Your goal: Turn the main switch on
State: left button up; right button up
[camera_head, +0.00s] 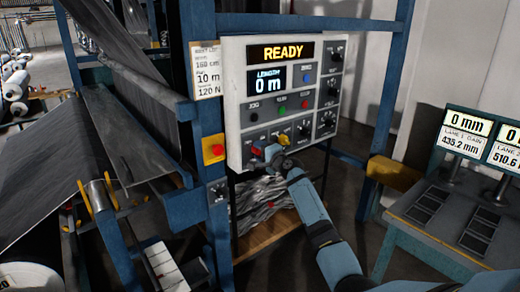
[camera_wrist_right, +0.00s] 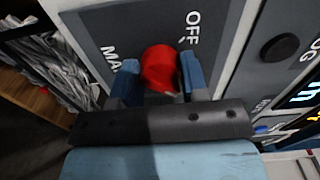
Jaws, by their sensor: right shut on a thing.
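The main switch is a red knob (camera_wrist_right: 160,66) on a dark plate lettered "OFF" and "MA…" in the right wrist view. In the head view the red knob (camera_head: 257,149) sits low on the left of the grey control panel (camera_head: 236,95), partly hidden by my gripper. My right gripper (camera_head: 267,152) reaches the panel from below right. Its two blue fingers (camera_wrist_right: 160,76) lie on either side of the red knob and are shut on it. The panel display reads "READY" and the length screen reads "0 m". My left gripper is not in view.
Other knobs and buttons, among them a yellow one (camera_head: 283,139), crowd the panel close to my gripper. A red stop button (camera_head: 216,149) on a yellow box is on the blue post at left. A console (camera_head: 440,222) with screens stands at right.

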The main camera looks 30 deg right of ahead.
jog(key=shift+m, duration=0.5)
jog(key=o, duration=0.9)
jog(key=s, duration=0.9)
jog(key=s+d, duration=0.1)
jog(key=s, duration=0.3)
jog(key=shift+s+b, duration=0.4)
jog(key=shift+f, duration=0.1)
